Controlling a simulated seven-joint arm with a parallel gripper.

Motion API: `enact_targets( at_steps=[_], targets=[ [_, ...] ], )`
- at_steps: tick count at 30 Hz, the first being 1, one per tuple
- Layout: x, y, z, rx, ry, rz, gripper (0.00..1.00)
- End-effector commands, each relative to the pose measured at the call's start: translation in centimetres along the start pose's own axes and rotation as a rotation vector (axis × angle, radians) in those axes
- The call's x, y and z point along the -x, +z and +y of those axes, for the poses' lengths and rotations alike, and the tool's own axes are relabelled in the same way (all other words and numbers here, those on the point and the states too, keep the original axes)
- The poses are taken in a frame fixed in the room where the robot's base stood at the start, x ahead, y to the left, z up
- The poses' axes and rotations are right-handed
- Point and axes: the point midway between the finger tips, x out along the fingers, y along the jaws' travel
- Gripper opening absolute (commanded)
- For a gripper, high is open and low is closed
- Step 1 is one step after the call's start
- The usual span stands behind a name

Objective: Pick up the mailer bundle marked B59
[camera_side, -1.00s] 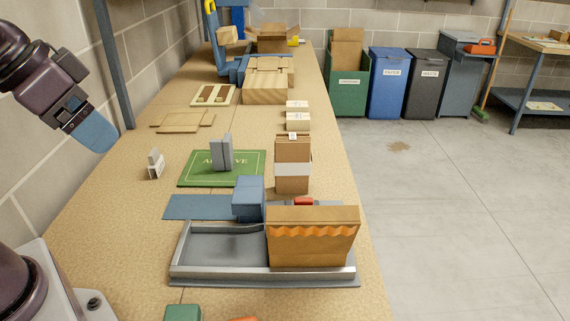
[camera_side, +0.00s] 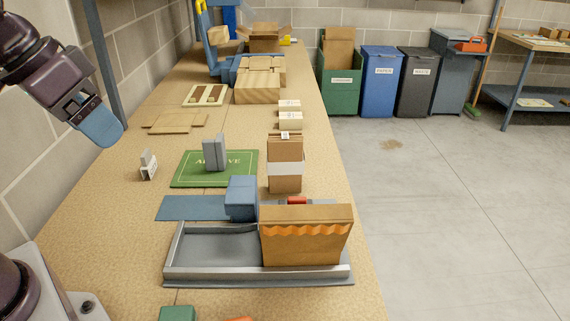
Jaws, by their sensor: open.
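A brown upright bundle with a white paper band (camera_side: 285,168) stands at the right side of the bench, with a small white tag on its top. It looks like a mailer bundle, but the marking on the tag is too small to read. Two small cream blocks with tags, a nearer one (camera_side: 290,121) and a farther one (camera_side: 289,106), lie behind it; their marks are also unreadable. My gripper (camera_side: 98,127) is at the upper left, raised over the bench's left side, well away from the bundle. Its blue fingertips hold nothing visible.
A grey tray (camera_side: 205,272) with a large brown paper pack (camera_side: 306,238) is in front of the bundle. A blue block (camera_side: 241,197) stands left of it. A green mat (camera_side: 190,180) carries a grey upright piece (camera_side: 215,153). Cardboard boxes (camera_side: 258,90) fill the back.

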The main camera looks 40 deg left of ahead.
Motion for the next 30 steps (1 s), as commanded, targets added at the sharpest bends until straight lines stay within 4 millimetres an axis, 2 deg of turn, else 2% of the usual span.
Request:
enact_targets(
  at_steps=[8,13,17,23,26,30],
  targets=[
    [-5.4,-6.1,1.4,0.407,0.154,-0.255,0.78],
    [-10.2,-9.9,1.4,0.693,0.289,-0.408,0.78],
    [-14.2,-12.5,0.6,0.925,0.412,-0.521,0.78],
    [-20.7,-16.0,-2.1,1.304,0.642,-0.679,0.78],
    [-24.0,-17.4,-4.3,1.501,0.778,-0.748,0.78],
    [-28.3,-18.6,-8.1,1.768,0.987,-0.824,0.78]
  ],
)
